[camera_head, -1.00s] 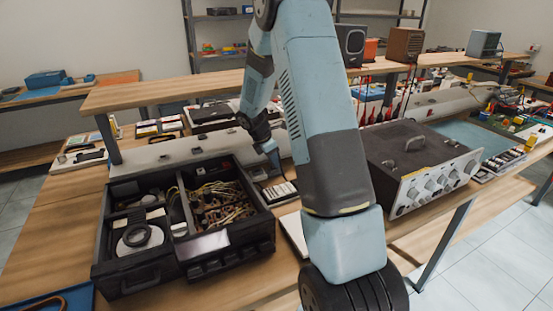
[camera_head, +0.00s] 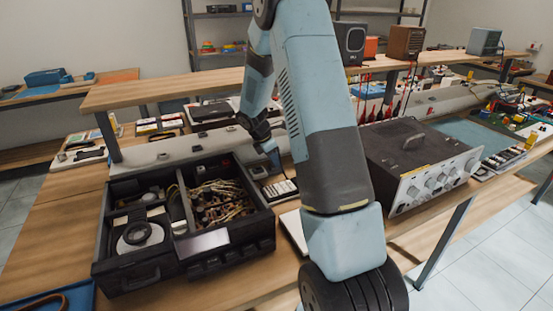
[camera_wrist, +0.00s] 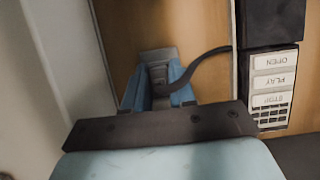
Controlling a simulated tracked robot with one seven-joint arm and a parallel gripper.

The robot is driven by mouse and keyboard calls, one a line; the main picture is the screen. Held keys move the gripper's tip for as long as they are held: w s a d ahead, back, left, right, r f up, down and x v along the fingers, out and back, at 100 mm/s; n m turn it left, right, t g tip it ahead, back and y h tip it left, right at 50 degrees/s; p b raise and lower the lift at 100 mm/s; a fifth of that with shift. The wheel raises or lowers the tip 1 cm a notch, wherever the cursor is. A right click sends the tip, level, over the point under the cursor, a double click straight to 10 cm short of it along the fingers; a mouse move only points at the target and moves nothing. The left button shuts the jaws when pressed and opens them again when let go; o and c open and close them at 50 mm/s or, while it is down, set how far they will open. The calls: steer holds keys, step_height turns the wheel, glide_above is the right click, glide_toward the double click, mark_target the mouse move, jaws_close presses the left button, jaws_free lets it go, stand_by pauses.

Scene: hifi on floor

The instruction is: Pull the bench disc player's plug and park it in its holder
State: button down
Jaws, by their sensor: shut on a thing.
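The disc player (camera_wrist: 275,85), with white OPEN, PLAY and STOP keys, lies at the right of the wrist view. In the head view its keypad (camera_head: 278,189) shows beside the black toolbox. My gripper (camera_wrist: 159,85) has blue fingers shut on a small grey plug (camera_wrist: 158,62). A dark cable curves from the plug to the right, towards the player. In the head view my gripper (camera_head: 270,153) is low over the bench by the long grey socket strip (camera_head: 160,152), and the plug is too small to make out. I cannot tell which part is the holder.
A grey instrument with knobs (camera_head: 430,185) stands to the right. A raised wooden shelf (camera_head: 180,92) runs behind. Bare bench wood (camera_head: 60,225) shows at the left.

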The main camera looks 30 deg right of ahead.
steer(key=c, duration=0.8)
jaws_free()
steer(key=shift+c, duration=0.2)
steer(key=shift+r, duration=0.1)
steer(key=d+v, duration=0.1)
steer(key=v, duration=1.7)
steer(key=shift+d+r, duration=0.35)
steer(key=shift+r, duration=0.05)
